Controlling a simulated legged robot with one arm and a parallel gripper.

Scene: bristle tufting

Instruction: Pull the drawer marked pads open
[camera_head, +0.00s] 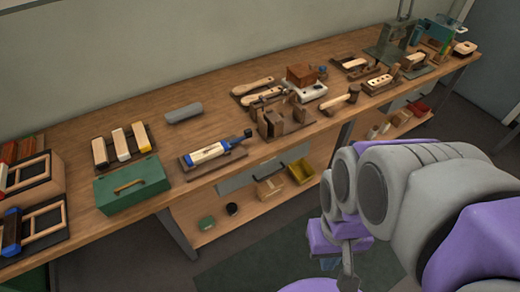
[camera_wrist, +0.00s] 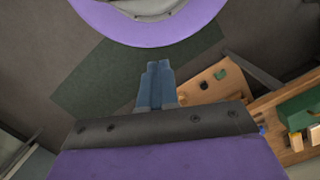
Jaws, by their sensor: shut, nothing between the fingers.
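No marking that reads "pads" is legible in either view. A grey drawer-like front (camera_head: 238,178) with a dark handle hangs under the bench top, near the middle. A green box (camera_head: 132,188) with a brass handle sits at the bench's front edge on the left; I cannot tell if it is a drawer. A green box also shows at the right of the wrist view (camera_wrist: 298,112). My gripper (camera_wrist: 159,64) has its blue-grey fingers together and empty, over the floor in front of the bench and apart from any handle.
The wooden bench (camera_head: 70,130) holds brushes, blocks and tools in several groups. A lower shelf (camera_head: 190,215) holds a yellow bin (camera_head: 301,172), a wooden box and small pots. A dark green mat (camera_head: 240,272) lies on the floor. The floor before the bench is mostly clear.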

